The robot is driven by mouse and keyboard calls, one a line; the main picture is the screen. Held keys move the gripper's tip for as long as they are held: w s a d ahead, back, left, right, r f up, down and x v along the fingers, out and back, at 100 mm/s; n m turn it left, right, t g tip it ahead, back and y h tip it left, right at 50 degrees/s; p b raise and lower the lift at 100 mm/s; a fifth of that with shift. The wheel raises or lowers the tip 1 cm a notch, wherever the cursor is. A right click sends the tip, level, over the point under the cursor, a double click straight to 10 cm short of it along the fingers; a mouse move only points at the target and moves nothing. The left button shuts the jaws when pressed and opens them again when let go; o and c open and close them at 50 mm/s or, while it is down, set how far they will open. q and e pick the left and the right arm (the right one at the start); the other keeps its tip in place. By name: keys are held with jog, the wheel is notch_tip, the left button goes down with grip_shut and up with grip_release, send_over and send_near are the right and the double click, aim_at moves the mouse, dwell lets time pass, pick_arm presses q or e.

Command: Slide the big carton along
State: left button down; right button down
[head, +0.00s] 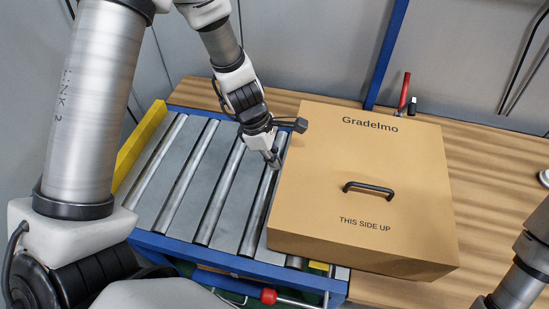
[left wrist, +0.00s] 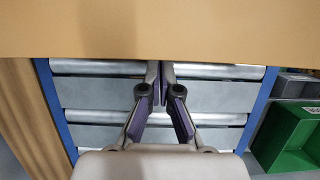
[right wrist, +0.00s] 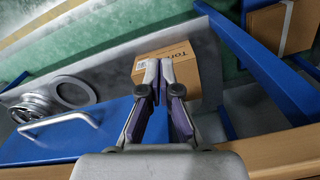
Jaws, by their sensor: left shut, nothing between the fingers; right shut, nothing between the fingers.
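The big carton (head: 365,160) is a closed tan box marked "Gradelmo" and "THIS SIDE UP", with a black handle on top. It stands partly on the roller conveyor (head: 225,180) and partly on the wooden bench top. My left gripper (head: 273,160) is shut and empty at the carton's left side, low over the rollers. In the left wrist view the carton's side (left wrist: 160,28) fills the top, close to the shut fingertips (left wrist: 160,70); I cannot tell if they touch. My right gripper shows only in the right wrist view (right wrist: 152,70), shut and empty.
The wooden bench (head: 490,190) is clear right of the carton. A red-handled tool (head: 404,92) stands behind the carton. A red knob (head: 268,296) sits at the conveyor's front. The right wrist view shows a small carton (right wrist: 185,65), metal rings (right wrist: 72,92) and a blue drawer or lid (right wrist: 75,130) below.

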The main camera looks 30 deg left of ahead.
pick_arm(q)
jog(key=shift+w+d+f+b, duration=0.1)
jog(key=shift+w+d+b, duration=0.1)
jog(key=shift+d+b, duration=0.6)
jog(key=shift+w+d+f+b, duration=0.1)
jog(key=shift+w+d+b, duration=0.25)
jog(key=shift+d, duration=0.8)
jog(key=shift+w+d+f+b, duration=0.1)
jog(key=shift+d+b, duration=0.65)
jog(key=shift+d, duration=0.2)
jog(key=shift+w+d, duration=0.2)
jog(key=shift+d, duration=0.45)
jog(key=shift+w+d, duration=0.15)
jog(key=shift+d, duration=0.5)
jog(key=shift+w+d+r, duration=0.1)
jog(key=shift+w+d, duration=0.1)
jog(key=shift+d, duration=0.65)
jog(key=shift+w+d, duration=0.2)
jog(key=shift+d, duration=0.6)
